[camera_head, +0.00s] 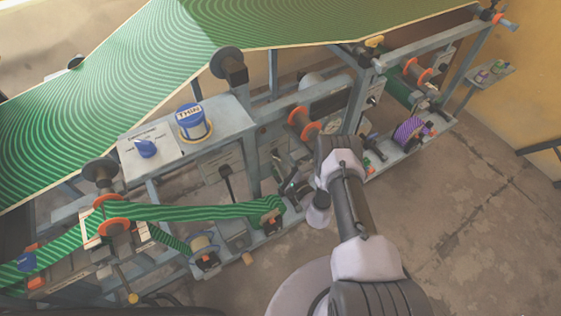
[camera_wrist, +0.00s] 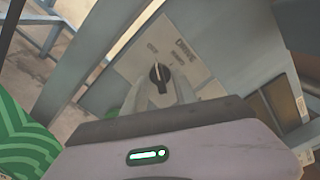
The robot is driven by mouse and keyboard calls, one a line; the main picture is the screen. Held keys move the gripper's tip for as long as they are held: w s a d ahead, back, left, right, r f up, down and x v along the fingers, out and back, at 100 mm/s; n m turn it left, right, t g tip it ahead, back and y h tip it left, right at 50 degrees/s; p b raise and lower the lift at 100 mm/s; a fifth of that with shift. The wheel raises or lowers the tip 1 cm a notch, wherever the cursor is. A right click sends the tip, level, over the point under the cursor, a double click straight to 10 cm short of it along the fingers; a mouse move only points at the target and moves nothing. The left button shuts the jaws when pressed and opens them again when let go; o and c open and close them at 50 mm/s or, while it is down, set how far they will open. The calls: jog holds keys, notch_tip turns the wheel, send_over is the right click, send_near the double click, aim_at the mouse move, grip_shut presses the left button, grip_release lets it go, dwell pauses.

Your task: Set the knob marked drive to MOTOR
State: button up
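In the wrist view, the drive knob (camera_wrist: 160,73) is black with a pale pointer line and sits on a light grey panel (camera_wrist: 128,66). The panel carries the word DRIVE and other small labels; one looks like OFF, and the rest are hard to read. The pointer line points roughly up in the picture. My gripper (camera_wrist: 162,88) is open, with one finger on each side, just below the knob in the picture. I cannot tell whether the fingers touch it. In the head view, my gripper (camera_head: 293,188) is beside the machine's frame, and the drive knob cannot be made out.
A green striped web (camera_head: 190,211) runs through the machine at lower left, over rollers with orange flanges. A blue knob (camera_head: 146,149) and a blue drum marked THIN (camera_head: 192,122) stand on the upper frame. Open floor (camera_head: 440,210) lies at right.

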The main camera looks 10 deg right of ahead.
grip_shut()
jog(key=shift+m, duration=0.4)
jog(key=m+b, duration=0.2)
jog(key=m, duration=0.2)
jog(key=shift+f+m+b, duration=0.1)
jog(key=shift+m+b, duration=0.2)
jog(key=shift+m, duration=0.1)
jog(key=m+b, duration=0.2)
jog(key=m, duration=0.3)
jog(key=m+b, duration=0.2)
jog(key=m, duration=0.4)
jog(key=shift+m, duration=0.4)
jog(key=m+b, duration=0.1)
jog(key=m, duration=0.5)
jog(key=shift+m, duration=0.4)
